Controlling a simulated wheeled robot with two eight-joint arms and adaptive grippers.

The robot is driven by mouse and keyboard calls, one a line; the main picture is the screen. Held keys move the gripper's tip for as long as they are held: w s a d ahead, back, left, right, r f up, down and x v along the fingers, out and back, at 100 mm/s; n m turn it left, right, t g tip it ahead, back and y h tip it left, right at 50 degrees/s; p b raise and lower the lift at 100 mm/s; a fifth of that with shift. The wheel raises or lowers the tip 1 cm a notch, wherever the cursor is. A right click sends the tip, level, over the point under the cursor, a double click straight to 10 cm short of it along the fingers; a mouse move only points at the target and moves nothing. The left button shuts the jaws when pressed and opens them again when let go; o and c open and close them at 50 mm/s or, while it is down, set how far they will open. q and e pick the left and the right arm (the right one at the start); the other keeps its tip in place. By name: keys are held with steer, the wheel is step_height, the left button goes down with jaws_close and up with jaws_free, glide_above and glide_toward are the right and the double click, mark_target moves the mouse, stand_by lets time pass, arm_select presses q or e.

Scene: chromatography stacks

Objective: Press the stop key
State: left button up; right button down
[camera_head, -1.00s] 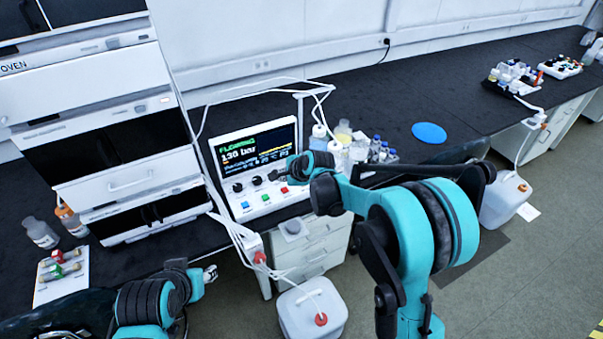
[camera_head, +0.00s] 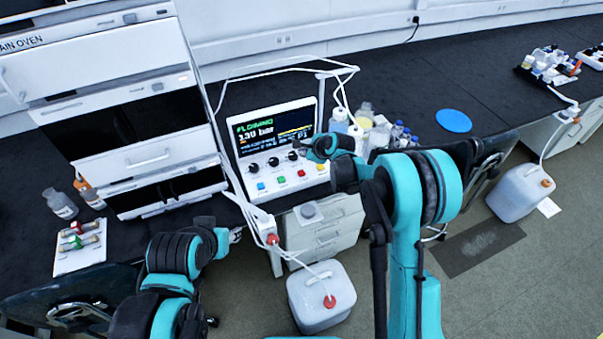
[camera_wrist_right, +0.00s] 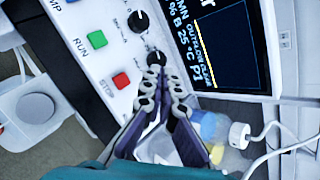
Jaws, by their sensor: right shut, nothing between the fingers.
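The stop key is a red square key (camera_head: 301,173) on the sloping front of a white control unit (camera_head: 250,190). In the right wrist view the red key (camera_wrist_right: 121,80) has STOP printed beside it, and its face is uncovered. My right gripper (camera_head: 301,147) is over the panel by the rightmost black knob (camera_head: 292,155). In the right wrist view its closed fingertips (camera_wrist_right: 157,72) point at that knob (camera_wrist_right: 157,60), a little to the side of the red key; I cannot tell if they touch. My left gripper (camera_head: 236,235) is low at the left, mostly hidden behind its arm.
A green RUN key (camera_wrist_right: 97,40) lies beside the red key. Bottles (camera_head: 366,120) and white tubing stand just right of the unit. An oven stack (camera_head: 120,75) rises on the left. A white canister (camera_head: 320,300) stands on the floor below.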

mark_target(302, 174)
steer(key=shift+f+b, duration=2.55)
steer(key=shift+f, duration=1.4)
steer(key=shift+f+b, duration=0.45)
steer(key=shift+f+b, duration=0.45)
steer(key=shift+f, duration=0.05)
steer(key=shift+r, duration=0.1)
steer(key=shift+r+p, duration=0.55)
steer(key=shift+r, duration=0.3)
steer(key=shift+r, duration=0.1)
